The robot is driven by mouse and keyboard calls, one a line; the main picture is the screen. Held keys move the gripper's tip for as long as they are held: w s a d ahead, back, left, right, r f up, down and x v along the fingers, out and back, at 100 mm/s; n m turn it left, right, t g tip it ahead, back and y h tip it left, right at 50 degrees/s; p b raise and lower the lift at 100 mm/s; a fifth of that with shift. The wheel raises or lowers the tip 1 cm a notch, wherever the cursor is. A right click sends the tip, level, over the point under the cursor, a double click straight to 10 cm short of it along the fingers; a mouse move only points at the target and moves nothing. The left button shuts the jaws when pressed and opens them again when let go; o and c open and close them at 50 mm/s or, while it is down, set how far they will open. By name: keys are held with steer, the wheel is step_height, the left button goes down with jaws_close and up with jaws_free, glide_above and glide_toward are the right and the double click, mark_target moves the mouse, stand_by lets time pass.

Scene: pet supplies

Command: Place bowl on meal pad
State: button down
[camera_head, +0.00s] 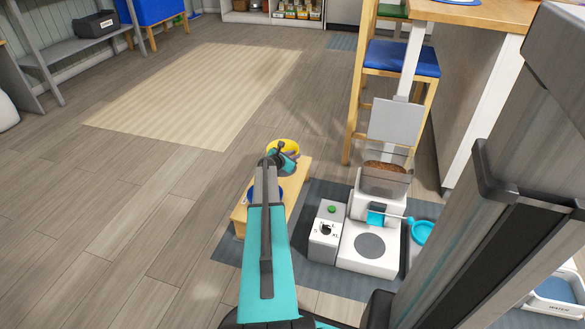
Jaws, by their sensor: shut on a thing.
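A yellow bowl (283,144) is at the far end of a low wooden stand (291,197). My gripper (284,161) is at the bowl's near side and appears shut on its rim. The arm and gripper hide part of the bowl, so I cannot tell whether it rests in the stand or is lifted. A blue bowl (254,191) sits in the near end of the stand, partly behind my arm. A grey-blue mat (229,249) lies under the stand and the feeder. A dark round pad (370,245) is on the feeder's white base; I cannot tell which is the meal pad.
The white feeder (378,208) holds brown kibble in a clear hopper with its lid up. A control box (326,232) with a dial stands left of it, and a blue scoop (423,232) right. A blue-seated stool (402,58) is behind.

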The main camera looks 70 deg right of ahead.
steer(key=shift+f, duration=0.25)
step_height(320, 180, down, 5)
steer(key=shift+r+b, duration=0.1)
steer(key=shift+b, duration=1.05)
steer(key=c, duration=1.6)
jaws_free()
steer(key=shift+p+v, duration=1.75)
steer(key=shift+v, duration=4.3)
